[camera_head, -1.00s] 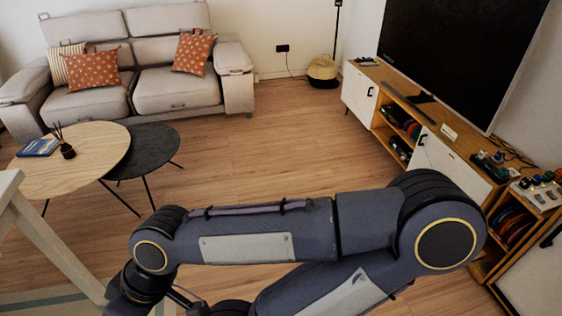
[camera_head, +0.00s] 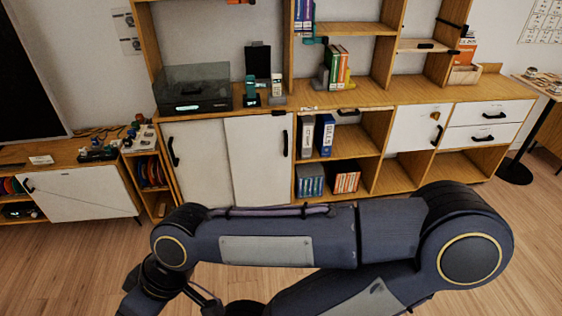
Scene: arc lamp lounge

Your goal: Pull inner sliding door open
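A wooden wall unit holds two white sliding doors side by side in its lower left part. The left sliding door (camera_head: 200,172) has a black bar handle (camera_head: 173,151) near its left edge. The right sliding door (camera_head: 258,165) has a black bar handle (camera_head: 285,143) near its right edge. Both doors together cover their bay, and I cannot surely tell which one runs on the inner track. My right arm lies folded across the lower part of the view, in front of the unit's base and well apart from the doors. Neither gripper's fingers show.
A dark turntable-like box (camera_head: 193,90) stands on the unit's top above the doors. Open shelves with binders (camera_head: 326,136) are to their right. A low white-fronted cabinet (camera_head: 85,193) stands at the left. A small round-based table (camera_head: 515,170) is at the far right. Wooden floor lies between.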

